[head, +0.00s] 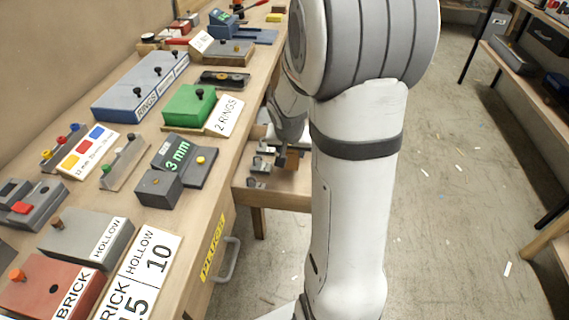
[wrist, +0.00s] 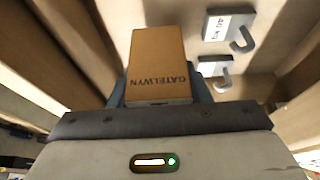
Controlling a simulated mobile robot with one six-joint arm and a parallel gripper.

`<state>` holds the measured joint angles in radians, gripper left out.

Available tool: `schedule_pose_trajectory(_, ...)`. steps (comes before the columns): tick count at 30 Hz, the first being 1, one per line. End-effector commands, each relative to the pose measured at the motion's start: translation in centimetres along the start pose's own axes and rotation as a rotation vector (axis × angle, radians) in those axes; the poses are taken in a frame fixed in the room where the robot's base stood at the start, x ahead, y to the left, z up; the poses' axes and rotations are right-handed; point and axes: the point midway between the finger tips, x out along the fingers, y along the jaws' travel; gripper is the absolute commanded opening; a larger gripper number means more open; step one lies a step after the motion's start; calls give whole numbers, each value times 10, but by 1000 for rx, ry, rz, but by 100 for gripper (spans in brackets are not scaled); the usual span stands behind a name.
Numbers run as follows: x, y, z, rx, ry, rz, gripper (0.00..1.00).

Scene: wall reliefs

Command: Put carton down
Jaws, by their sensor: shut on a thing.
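A brown carton (wrist: 157,65) lettered GATELWYN shows in the wrist view, upside down in the picture. My gripper (wrist: 160,92) is shut on it, with a blue-grey finger at each side. In the head view the gripper end is mostly behind my white arm. A small brown patch (head: 292,159) beside my arm there looks like the carton. Whether the carton touches a surface beneath it cannot be told.
Grey hooks (wrist: 228,28) on plates, one marked 40 KG, lie close right of the carton. A low wooden surface (head: 268,198) adjoins the long bench (head: 222,165), which holds many blocks and labels. Shelving (head: 530,78) stands right; floor (head: 450,220) between is mostly clear.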

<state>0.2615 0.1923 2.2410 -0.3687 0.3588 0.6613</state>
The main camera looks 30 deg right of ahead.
Motion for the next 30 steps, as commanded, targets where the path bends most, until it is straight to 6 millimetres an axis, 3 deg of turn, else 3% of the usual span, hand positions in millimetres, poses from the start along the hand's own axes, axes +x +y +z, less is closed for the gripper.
schedule_pose_trajectory(11, 39, -1, 16, -2, 0, -1, 15)
schedule_pose_trajectory(22, 42, -1, 17, -2, 2, -2, 15)
schedule_pose_trajectory(23, 41, -1, 17, -2, 1, -2, 44)
schedule_pose_trajectory(30, 40, -1, 17, -3, 1, -2, 64)
